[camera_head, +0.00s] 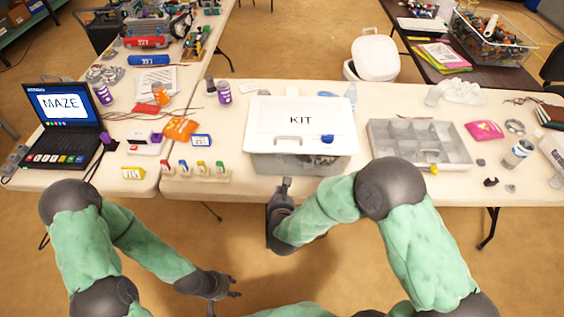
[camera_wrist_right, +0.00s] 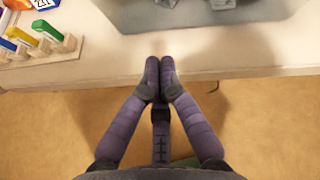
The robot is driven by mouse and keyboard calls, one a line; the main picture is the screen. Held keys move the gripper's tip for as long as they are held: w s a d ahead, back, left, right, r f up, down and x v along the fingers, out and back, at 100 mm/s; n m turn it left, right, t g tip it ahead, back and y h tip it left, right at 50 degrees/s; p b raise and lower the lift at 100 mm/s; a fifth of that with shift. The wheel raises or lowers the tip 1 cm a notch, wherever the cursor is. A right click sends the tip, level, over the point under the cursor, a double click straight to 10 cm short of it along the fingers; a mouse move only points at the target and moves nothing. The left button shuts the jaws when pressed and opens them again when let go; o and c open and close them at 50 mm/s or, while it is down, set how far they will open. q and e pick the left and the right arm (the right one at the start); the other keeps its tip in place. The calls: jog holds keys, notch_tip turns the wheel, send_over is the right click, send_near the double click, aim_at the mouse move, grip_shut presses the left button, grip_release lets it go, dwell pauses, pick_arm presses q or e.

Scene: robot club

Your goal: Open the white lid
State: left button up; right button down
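The white lid (camera_head: 264,121) marked KIT lies over a grey translucent box (camera_head: 270,163) on the table. The box's lower part also shows in the right wrist view (camera_wrist_right: 190,16). My right gripper (camera_head: 286,183) is at the table's front edge, just in front of the box and apart from it. In the right wrist view its fingers (camera_wrist_right: 160,62) are together with nothing between them. My left gripper (camera_head: 232,299) is low in front of the table, away from the box, its fingers apart and empty.
A grey compartment tray (camera_head: 377,141) stands right of the box. A rack of coloured pieces (camera_head: 190,174) stands to the left, with a laptop (camera_head: 62,113) beyond. A white bin (camera_head: 376,57) is behind the table. A narrow strip before the box is clear.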

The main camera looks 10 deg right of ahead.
aim_at(283, 156)
jog(key=w+d+m+b, duration=0.1)
jog(key=w, duration=0.2)
jog(key=w+d+m+h+b, duration=0.1)
jog(key=w+m, duration=0.1)
jog(key=w, duration=0.1)
jog(key=w+d+f+m+t+b, duration=0.1)
jog(key=w+m, duration=0.1)
jog(key=w, duration=0.1)
jog(key=shift+w+h, duration=0.2)
jog(key=shift+h, duration=0.1)
notch_tip(283, 156, up, 3)
jog(key=shift+w+f, duration=0.1)
jog(key=shift+w, duration=0.05)
jog(key=shift+r, duration=0.6)
jog(key=shift+r, duration=0.1)
